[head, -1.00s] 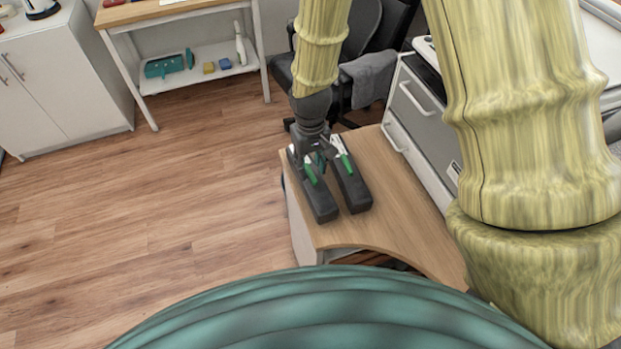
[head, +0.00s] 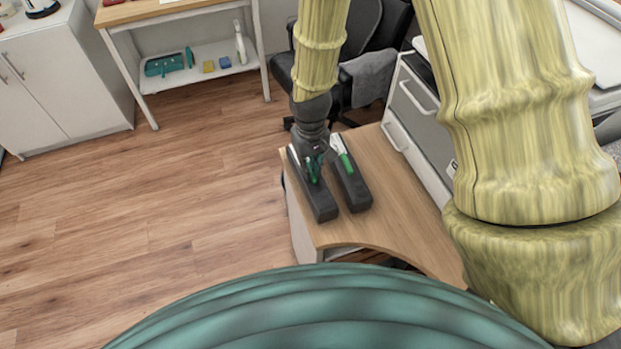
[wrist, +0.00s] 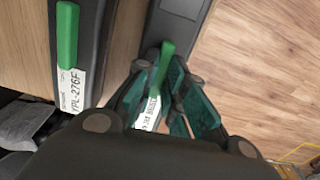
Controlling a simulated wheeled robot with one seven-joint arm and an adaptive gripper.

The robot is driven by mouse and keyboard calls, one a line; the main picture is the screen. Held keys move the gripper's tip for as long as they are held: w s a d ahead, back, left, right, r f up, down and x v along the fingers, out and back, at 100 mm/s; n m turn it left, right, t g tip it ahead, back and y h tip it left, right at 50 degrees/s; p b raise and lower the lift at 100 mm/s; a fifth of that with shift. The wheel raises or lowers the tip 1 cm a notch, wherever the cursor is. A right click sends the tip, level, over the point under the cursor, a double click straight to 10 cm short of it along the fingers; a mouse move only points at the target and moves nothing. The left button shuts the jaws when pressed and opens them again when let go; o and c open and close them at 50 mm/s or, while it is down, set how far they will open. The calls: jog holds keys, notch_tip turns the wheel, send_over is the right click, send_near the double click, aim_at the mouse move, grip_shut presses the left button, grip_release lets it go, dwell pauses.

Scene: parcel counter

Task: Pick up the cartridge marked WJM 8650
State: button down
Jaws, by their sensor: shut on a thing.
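Two long dark cartridges with green tabs lie side by side on the wooden desk. My gripper (head: 313,168) is at the far part of the left cartridge (head: 320,206). In the wrist view my gripper (wrist: 172,100) is shut on this cartridge (wrist: 178,28), with its green tab and white label between the teal fingers. The label is partly covered and too small to read surely. The other cartridge (head: 354,192) lies to its right in the head view. In the wrist view this other cartridge (wrist: 93,30) is at the left, and its label reads YPL-276F.
The desk (head: 395,215) is bare in front and to the right of the cartridges. A grey drawer unit (head: 418,115) stands at its right. An office chair (head: 375,85) with a grey cloth is behind. Open wood floor (head: 150,210) lies to the left.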

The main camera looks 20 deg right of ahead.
jog(key=shift+r, duration=0.15)
jog(key=shift+r, duration=0.4)
notch_tip(320, 180, up, 3)
jog(key=shift+w+f+b, duration=0.1)
jog(key=shift+f+b, duration=0.1)
jog(key=shift+b, duration=0.4)
jog(key=s+a+r, duration=0.1)
jog(key=s+a, duration=0.2)
jog(key=s, duration=1)
jog(key=shift+s+r, duration=0.2)
jog(key=shift+r, duration=0.05)
jog(key=shift+s+p, duration=0.1)
jog(key=shift+p, duration=0.4)
